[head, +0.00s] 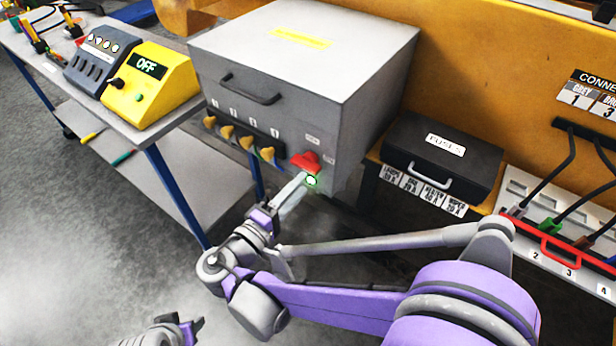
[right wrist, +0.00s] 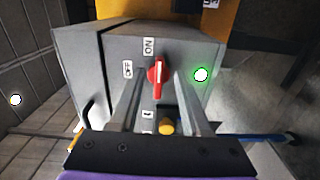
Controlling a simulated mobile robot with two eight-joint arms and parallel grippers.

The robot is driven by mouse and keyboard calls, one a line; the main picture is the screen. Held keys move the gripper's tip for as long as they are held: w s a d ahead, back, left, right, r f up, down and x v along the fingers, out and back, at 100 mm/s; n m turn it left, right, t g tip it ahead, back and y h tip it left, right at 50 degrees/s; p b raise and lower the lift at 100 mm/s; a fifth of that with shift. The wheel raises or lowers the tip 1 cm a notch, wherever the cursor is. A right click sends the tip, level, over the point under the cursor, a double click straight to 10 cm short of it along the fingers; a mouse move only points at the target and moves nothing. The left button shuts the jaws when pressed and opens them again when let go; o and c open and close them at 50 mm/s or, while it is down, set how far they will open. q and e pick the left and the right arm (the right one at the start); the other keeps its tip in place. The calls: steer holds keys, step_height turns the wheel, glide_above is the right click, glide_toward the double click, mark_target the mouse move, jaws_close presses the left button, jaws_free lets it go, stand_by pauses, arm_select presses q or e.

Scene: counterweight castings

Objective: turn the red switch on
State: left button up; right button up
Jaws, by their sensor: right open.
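The red switch (head: 306,161) is a rotary knob on the front of the grey box (head: 350,120). In the right wrist view the red switch (right wrist: 157,77) stands upright, its white line pointing up towards the ON label (right wrist: 148,46); the OFF label (right wrist: 128,69) is to its left. A green light (right wrist: 201,75) glows beside it. My right gripper (head: 301,180) is open at the switch, its fingers (right wrist: 157,92) on either side of the knob; contact cannot be told. Part of my left gripper (head: 178,332) shows at the bottom edge, its jaws unclear.
Several yellow knobs (head: 245,141) sit in a row left of the switch. A yellow box with an OFF display (head: 150,85) stands on the left bench. Floor is clear at lower left.

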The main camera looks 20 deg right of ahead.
steer(key=v, duration=0.5)
steer(key=shift+s+a, duration=0.25)
steer(key=shift+a, duration=0.05)
steer(key=s+d+f+m+g+y+p, duration=0.1)
steer(key=d+f+g+y+p, duration=0.15)
steer(key=d, duration=0.35)
steer(key=s+d+f+g+y+p, duration=0.1)
steer(key=s+d+f+g+y, duration=0.15)
steer(key=d, duration=0.35)
steer(key=s+m+y+p, duration=0.4)
steer(key=s+m+y, duration=0.2)
steer(key=s+y, duration=0.2)
steer(key=shift+r+g+y, duration=0.2)
steer(key=shift+g+y, duration=0.1)
steer(key=shift+y, duration=0.3)
